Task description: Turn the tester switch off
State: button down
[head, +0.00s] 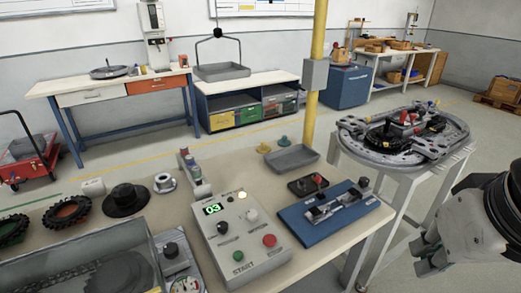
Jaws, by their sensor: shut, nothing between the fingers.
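A grey control box (233,270) stands on the near bench. Its green display (213,209) reads 03, and a pale lamp (242,195) beside it looks lit. It carries black knobs (222,228), a green button (238,256) marked START and a red button (269,240). A small black box with a red-topped lever (317,180) stands behind the blue fixture. I cannot tell which control is the tester switch or read its position. My gripper (424,258) is at the right edge, shut and empty, apart from the box and right of the bench.
A blue fixture (335,218) lies right of the control box, with a grey tray (291,159) behind it. A gauge unit (180,268) and clear-covered case (90,275) stand left. A round ring track (375,155) sits on a white stand at right. A yellow post (318,60) rises behind.

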aim_at(223, 227)
jog(key=u, duration=0.8)
